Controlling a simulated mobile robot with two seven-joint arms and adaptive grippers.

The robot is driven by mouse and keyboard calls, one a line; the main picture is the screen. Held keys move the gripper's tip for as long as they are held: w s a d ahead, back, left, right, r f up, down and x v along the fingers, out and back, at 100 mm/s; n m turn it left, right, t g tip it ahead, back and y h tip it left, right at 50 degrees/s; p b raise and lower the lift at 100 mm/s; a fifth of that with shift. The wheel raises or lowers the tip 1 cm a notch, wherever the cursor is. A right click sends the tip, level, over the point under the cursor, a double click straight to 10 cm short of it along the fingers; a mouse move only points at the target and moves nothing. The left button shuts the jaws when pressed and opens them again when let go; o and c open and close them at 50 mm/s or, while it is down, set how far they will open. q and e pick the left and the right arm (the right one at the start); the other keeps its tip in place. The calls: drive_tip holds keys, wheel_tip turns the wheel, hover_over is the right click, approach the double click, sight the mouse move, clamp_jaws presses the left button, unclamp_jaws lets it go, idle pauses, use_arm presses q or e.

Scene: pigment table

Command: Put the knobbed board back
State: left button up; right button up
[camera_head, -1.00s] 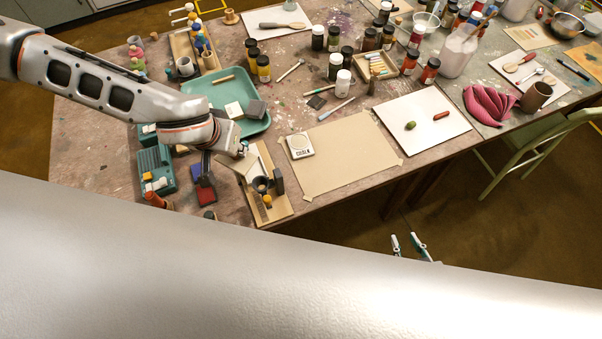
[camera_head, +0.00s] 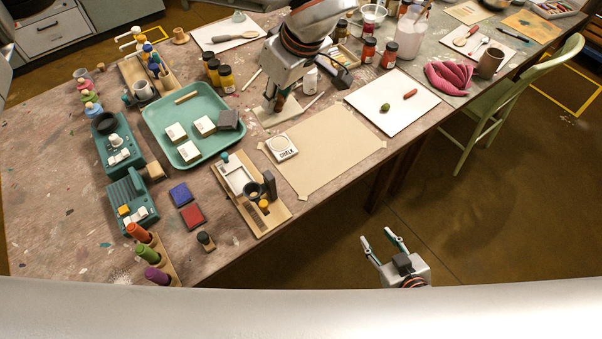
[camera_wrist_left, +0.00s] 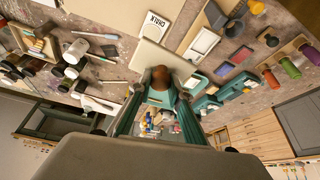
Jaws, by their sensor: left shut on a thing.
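The knobbed board is a thin cream plate (camera_head: 266,117) with a brown knob (camera_head: 280,103). My left gripper (camera_head: 282,94) is shut on the knob and holds the board at the table's middle, between the green tray and the tan paper. I cannot tell its exact height above the table. In the left wrist view the board (camera_wrist_left: 152,57) shows behind the brown knob (camera_wrist_left: 160,74), between my fingers. A wooden holder (camera_head: 270,222) at the table's front carries a white-framed recess (camera_head: 237,179), a cup and dark blocks. My right gripper (camera_head: 384,245) is open and empty, off the table's front edge.
The green tray (camera_head: 155,118) holds pale blocks and a dark block. A chalk box (camera_head: 281,147) lies at the tan paper's (camera_head: 335,150) corner. Blue (camera_head: 181,194) and red (camera_head: 192,216) pads lie left of the holder. Paint jars (camera_head: 225,78) stand close behind my left gripper.

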sight(293, 115)
use_arm(q)
drive_tip(key=shift+n, duration=0.7)
drive_tip(key=d, duration=0.1)
drive_tip(key=s+d+r, duration=0.1)
drive_tip(key=d, duration=0.1)
drive_tip(key=s+d, duration=0.1)
drive_tip(key=shift+s+d+r+b, duration=0.25)
drive_tip(key=shift+r+b, duration=0.05)
drive_tip(key=shift+s+d+f, duration=0.15)
drive_tip(key=shift+f, duration=0.1)
wheel_tip(293, 115, down, 19)
drive_tip(key=shift+f, duration=0.1)
drive_tip(key=shift+f, duration=0.1)
drive_tip(key=o, duration=0.9)
